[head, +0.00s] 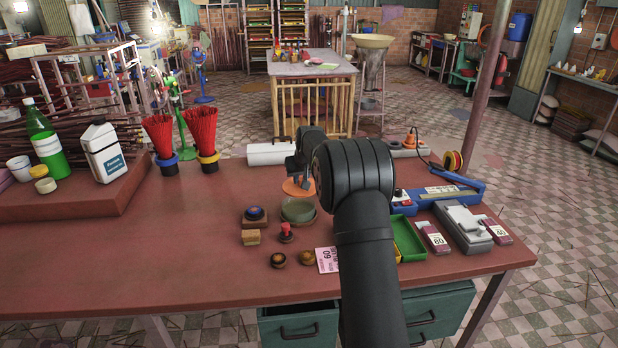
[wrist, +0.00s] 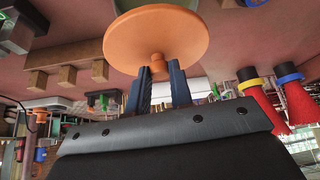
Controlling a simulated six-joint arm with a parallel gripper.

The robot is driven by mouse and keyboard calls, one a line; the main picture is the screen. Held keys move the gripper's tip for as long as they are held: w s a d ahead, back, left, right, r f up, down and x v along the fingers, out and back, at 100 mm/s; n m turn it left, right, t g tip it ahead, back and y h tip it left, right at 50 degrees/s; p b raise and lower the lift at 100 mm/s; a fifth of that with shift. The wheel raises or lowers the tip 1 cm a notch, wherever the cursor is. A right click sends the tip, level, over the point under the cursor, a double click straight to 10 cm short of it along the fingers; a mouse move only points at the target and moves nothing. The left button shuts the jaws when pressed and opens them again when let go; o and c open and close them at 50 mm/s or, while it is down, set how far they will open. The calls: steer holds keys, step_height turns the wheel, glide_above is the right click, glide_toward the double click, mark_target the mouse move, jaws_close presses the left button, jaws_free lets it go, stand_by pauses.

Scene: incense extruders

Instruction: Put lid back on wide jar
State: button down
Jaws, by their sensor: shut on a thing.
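My gripper (wrist: 158,74) is shut on the small knob of an orange round lid (wrist: 157,35). The lid also shows in the head view (head: 291,188), held just behind and above the rim of a wide greenish jar (head: 298,211). The jar stands on the red table and looks open at the top. A greenish part at the top edge of the wrist view may be this jar. My arm hides part of the area to the right of the jar. The lid and jar look apart, but the exact gap cannot be told.
Left of the jar are a dark-blue-topped item on a block (head: 255,213), a small red-knobbed stamp (head: 286,232) and two small round pots. A pink card (head: 327,260) lies in front. A green tray (head: 408,238) is at right. Red incense bundles (head: 203,132) stand back left.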

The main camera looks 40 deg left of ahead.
mark_target(301, 190)
steer(key=shift+s+a+r+n+g, duration=0.1)
steer(key=shift+s+n+g, duration=0.2)
steer(key=shift+s+n, duration=0.15)
steer(key=shift+f, duration=3.15)
steer(key=shift+f, duration=0.15)
steer(key=c, duration=0.7)
jaws_free()
steer(key=shift+r, duration=3.5)
